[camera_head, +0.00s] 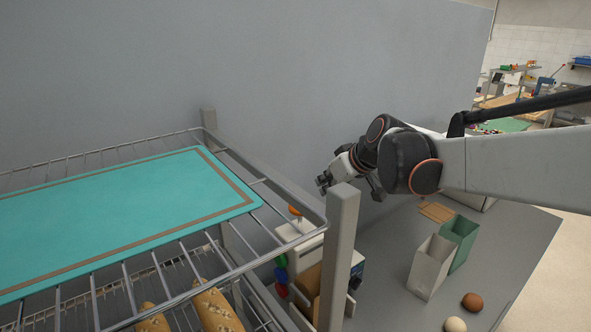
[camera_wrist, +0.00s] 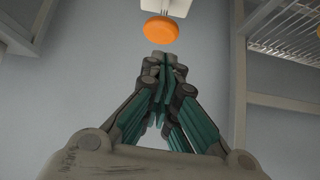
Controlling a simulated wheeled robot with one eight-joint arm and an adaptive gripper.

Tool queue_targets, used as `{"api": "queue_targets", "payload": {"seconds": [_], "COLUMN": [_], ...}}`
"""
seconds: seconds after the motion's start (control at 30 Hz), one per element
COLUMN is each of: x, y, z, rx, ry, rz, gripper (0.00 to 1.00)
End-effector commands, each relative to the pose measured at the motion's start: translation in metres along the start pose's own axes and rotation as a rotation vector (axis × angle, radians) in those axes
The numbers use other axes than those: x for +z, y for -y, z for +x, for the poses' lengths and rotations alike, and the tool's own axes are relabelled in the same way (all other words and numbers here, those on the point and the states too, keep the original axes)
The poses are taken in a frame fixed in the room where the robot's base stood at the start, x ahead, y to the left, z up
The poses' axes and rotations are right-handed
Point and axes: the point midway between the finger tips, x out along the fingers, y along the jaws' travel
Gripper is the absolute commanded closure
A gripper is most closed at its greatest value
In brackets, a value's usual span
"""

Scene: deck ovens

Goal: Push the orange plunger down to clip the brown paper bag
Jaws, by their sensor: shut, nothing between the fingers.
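The orange plunger (camera_head: 295,211) tops a pale device (camera_head: 297,232) behind the rack post in the head view. In the wrist view the plunger (camera_wrist: 160,29) is a round orange knob just beyond my fingertips, with a gap in the picture between them. A brown surface (camera_head: 307,281), possibly the paper bag, shows below the device, partly hidden by the post. My gripper (camera_head: 324,183) is above and slightly right of the plunger in the head view. In the wrist view my gripper (camera_wrist: 160,66) has its fingers together and empty.
A wire rack (camera_head: 262,256) with a teal mat (camera_head: 110,220) fills the left, its post (camera_head: 339,250) close to my gripper. Bread (camera_head: 216,310) lies below. A white box (camera_head: 431,266), green box (camera_head: 460,241) and two eggs (camera_head: 472,301) stand on the counter at right.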

Motion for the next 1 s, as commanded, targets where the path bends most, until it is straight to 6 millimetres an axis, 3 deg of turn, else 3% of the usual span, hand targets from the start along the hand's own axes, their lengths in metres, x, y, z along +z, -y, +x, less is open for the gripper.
{"api": "queue_targets", "payload": {"seconds": [0.03,0.23,0.77,1.0], "x": [-0.016,-0.038,-0.042,-0.043], "y": [-0.003,-0.008,-0.009,-0.008], "z": [-0.003,0.003,0.008,0.037], "rx": [-0.007,-0.026,-0.031,-0.031], "ry": [-0.005,-0.022,-0.026,-0.026], "rz": [-0.009,-0.038,-0.044,-0.045], "gripper": [1.0,1.0,1.0,1.0]}}
